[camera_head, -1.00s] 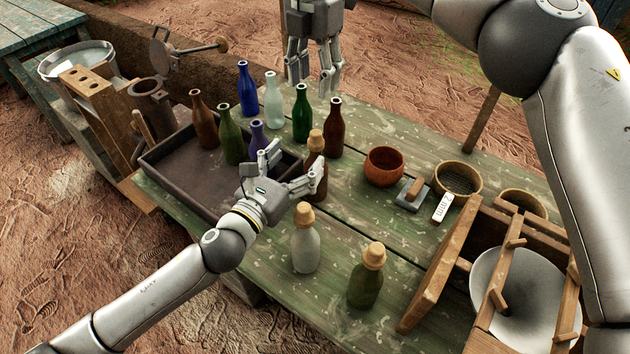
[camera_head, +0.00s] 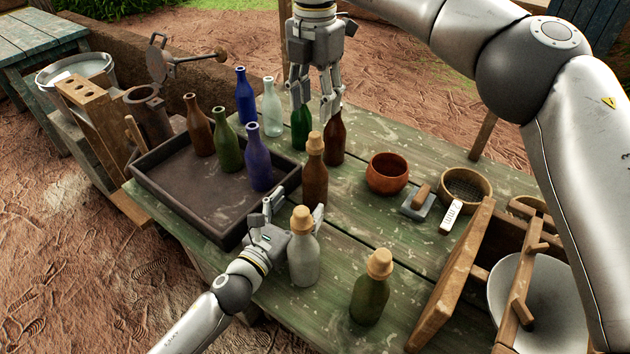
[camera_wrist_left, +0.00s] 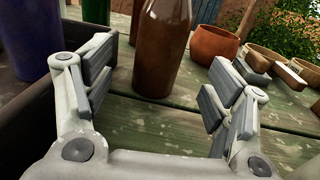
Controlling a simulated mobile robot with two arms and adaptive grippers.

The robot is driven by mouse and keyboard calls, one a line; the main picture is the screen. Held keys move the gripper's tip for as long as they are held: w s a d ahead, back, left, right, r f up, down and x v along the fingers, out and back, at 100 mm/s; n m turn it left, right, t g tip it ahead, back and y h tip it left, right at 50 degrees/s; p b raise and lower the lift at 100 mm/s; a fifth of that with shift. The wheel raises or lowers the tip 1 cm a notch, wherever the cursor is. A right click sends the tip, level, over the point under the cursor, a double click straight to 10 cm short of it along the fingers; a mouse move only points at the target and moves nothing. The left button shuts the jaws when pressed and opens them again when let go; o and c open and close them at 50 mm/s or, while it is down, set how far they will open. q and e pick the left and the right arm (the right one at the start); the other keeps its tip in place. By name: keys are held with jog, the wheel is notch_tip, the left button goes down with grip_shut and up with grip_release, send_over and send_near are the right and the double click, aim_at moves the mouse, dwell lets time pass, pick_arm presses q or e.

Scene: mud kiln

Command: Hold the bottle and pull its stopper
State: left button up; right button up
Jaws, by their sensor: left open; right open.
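A brown bottle (camera_head: 315,184) with a tan stopper (camera_head: 315,144) stands upright on the green table. A pale bottle (camera_head: 303,262) and a green bottle (camera_head: 369,299), both with tan stoppers, stand nearer. My left gripper (camera_head: 293,207) is open and low, behind the pale bottle, which partly hides it. In the left wrist view, the brown bottle (camera_wrist_left: 161,45) stands ahead of the open, empty left gripper (camera_wrist_left: 158,78), in line with the gap; its top is cut off. My right gripper (camera_head: 315,90) is open, pointing down at the back, above and left of the stoppered bottles' right side.
A dark tray (camera_head: 190,198) holds several open bottles at left. More open bottles stand at the back, partly behind my right gripper. An orange bowl (camera_head: 387,173), a trowel-like tool (camera_head: 417,203), a sieve (camera_head: 463,187) and a wooden frame (camera_head: 452,277) occupy the right side.

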aim_at(309, 196)
pick_arm(q)
jog(key=x, duration=0.6)
jog(key=shift+w+f, duration=0.1)
jog(key=shift+f, duration=0.25)
pick_arm(e)
jog(key=shift+w, duration=0.1)
pick_arm(q)
jog(key=shift+w+d, duration=0.4)
jog(key=shift+w, duration=0.15)
jog(key=shift+c, duration=0.2)
